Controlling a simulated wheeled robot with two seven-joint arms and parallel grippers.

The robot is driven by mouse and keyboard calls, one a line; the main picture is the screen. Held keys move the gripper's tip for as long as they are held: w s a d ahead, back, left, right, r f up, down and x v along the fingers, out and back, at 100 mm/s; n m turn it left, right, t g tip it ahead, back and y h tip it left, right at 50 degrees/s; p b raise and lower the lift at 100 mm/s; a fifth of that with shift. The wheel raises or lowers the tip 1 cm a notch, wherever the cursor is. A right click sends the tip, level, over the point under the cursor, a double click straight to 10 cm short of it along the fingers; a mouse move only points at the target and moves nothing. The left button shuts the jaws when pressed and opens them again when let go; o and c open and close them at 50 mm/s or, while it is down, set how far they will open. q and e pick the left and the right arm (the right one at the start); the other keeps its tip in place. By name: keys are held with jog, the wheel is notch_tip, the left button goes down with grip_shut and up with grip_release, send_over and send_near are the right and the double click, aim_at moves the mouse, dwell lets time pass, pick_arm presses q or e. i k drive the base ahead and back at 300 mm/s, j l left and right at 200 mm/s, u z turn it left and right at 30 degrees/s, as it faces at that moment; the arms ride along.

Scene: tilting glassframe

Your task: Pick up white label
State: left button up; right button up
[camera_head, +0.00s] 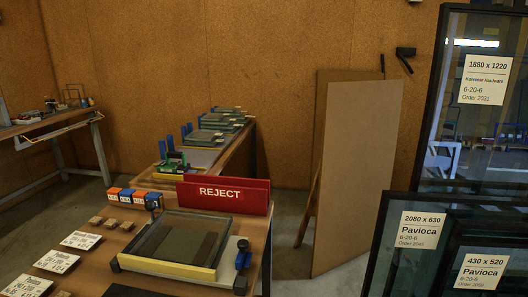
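Several white labels with black print lie flat on the wooden table at the lower left: one farther back (81,240), one in the middle (56,261) and one nearest the front edge (27,285). Other pale labels are on the dark-framed glass panels at the right: a top one (486,80), a middle one (420,230) and a lower one (482,271). The task does not say which white label is meant. Neither of my grippers shows in the head view.
A tilting glass frame (216,227) lies on the table (105,268) beside a red REJECT sign (222,194). Orange and blue boxes (126,196) and small wooden blocks (110,223) stand near the labels. Tall boards (357,175) lean behind. Glass panels (414,262) fill the right.

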aim_at(79, 240)
jog(key=i+j+u, duration=0.1)
jog(key=j+u, duration=0.25)
jog(key=i+j+u, duration=0.1)
jog(key=u, duration=0.3)
jog(key=i+j+u, duration=0.2)
jog(key=u, duration=0.15)
jog(key=j, duration=0.15)
